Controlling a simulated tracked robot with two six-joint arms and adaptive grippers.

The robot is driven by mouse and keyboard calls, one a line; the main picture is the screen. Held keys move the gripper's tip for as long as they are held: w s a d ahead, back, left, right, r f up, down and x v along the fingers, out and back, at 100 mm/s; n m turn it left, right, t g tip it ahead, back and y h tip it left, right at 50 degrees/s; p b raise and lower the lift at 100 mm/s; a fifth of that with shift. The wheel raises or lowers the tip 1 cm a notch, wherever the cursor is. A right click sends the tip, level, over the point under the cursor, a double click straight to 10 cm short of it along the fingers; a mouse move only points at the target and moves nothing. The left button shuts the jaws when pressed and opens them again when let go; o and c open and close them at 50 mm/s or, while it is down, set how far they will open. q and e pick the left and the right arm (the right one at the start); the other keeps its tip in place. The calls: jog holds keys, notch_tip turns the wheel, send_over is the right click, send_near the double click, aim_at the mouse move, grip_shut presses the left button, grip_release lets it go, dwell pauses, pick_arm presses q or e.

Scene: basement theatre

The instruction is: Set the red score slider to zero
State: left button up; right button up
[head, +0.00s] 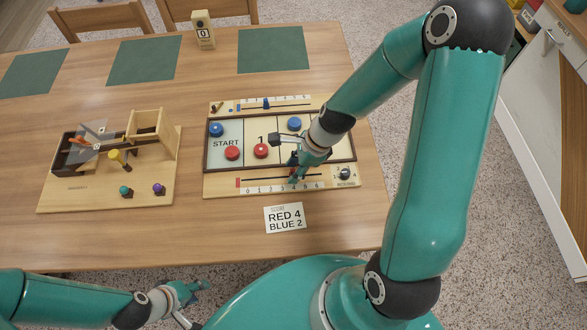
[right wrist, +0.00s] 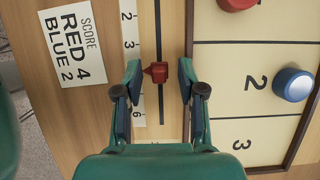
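The red score slider (right wrist: 157,72) sits on the dark slot of the red scale, near the covered 4, just past the 3. In the head view my right gripper hides most of it. My right gripper (right wrist: 159,68) is open, with one finger on each side of the slider. The left finger in the wrist view is close to it; the right finger stands clear. The right gripper also shows low over the board (head: 292,178). The red scale (head: 262,189) runs from 0 at left to 6. My left gripper (head: 190,295) is off the table's front edge, its opening unclear.
The score card (head: 285,218) reads RED 4, BLUE 2. The blue slider (head: 266,103) is on the board's far scale. Red and blue pucks (head: 232,153) lie on the board. A knob (head: 345,174) is right of the scale.

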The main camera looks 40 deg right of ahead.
grip_shut()
pick_arm(q)
jog(key=shift+r, duration=0.1)
pick_arm(e)
jog(key=shift+w, duration=0.15)
